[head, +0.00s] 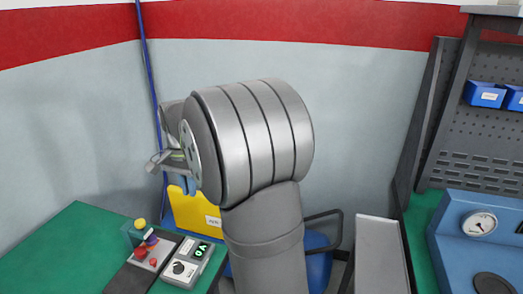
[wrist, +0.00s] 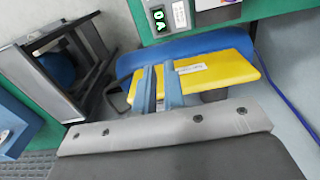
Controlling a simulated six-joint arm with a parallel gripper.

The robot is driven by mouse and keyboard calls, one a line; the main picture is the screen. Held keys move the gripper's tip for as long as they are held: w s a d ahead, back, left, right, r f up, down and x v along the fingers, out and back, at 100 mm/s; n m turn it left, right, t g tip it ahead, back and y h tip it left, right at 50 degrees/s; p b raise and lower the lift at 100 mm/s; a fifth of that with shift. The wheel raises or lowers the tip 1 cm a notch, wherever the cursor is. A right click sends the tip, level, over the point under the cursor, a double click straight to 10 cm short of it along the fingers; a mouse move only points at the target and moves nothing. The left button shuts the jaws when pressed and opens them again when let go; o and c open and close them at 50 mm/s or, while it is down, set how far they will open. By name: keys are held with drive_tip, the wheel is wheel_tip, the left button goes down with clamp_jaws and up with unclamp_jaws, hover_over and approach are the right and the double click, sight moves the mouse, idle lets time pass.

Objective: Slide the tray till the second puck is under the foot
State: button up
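My gripper (wrist: 158,72) has two blue fingers with a narrow gap between them in the wrist view, and nothing shows held. In the head view my wrist hides most of it, and only a bit of blue finger shows in front of the yellow bin.
A grey device (head: 188,262) with a green display sits beside the pieces; its display also shows in the wrist view (wrist: 159,19). A blue panel with a gauge (head: 480,224) is at right. The left bench (head: 60,250) is mostly clear.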

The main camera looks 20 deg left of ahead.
clamp_jaws()
drive_tip(key=s+a+f+n+t+h, duration=0.2)
drive_tip(key=s+a+f+n+t, duration=0.1)
drive_tip(key=s+f+n, duration=0.3)
drive_tip(key=s+a+f+n+t+h, duration=0.2)
drive_tip(key=s+a+f+n+t, duration=0.2)
drive_tip(key=n, duration=0.6)
drive_tip(key=s+a+f+n+t+h, duration=0.2)
drive_tip(key=s+a+f+n+t, duration=0.1)
drive_tip(key=s+f+n, duration=0.5)
drive_tip(key=shift+s+a+f+n+t, duration=0.15)
drive_tip(key=shift+s+a+n+t, duration=0.1)
drive_tip(key=shift+s+n+t, duration=0.35)
drive_tip(key=s+a+f+n+t+y, duration=0.1)
drive_tip(key=s+n, duration=0.1)
drive_tip(key=n, duration=0.1)
drive_tip(key=s+a+f+n+t+y, duration=0.1)
drive_tip(key=s+n+t, duration=0.1)
drive_tip(key=s+n, duration=0.1)
drive_tip(key=s+a+f+n+t+y, duration=0.1)
drive_tip(key=s+n, duration=0.2)
drive_tip(key=shift+s+a+y, duration=0.1)
drive_tip(key=shift+a+y, duration=0.1)
drive_tip(key=shift+y, duration=0.1)
approach(152, 257)
drive_tip(key=w+d, duration=0.1)
drive_tip(key=d, duration=0.1)
drive_tip(key=w+d, duration=0.2)
drive_tip(key=shift+r, duration=0.4)
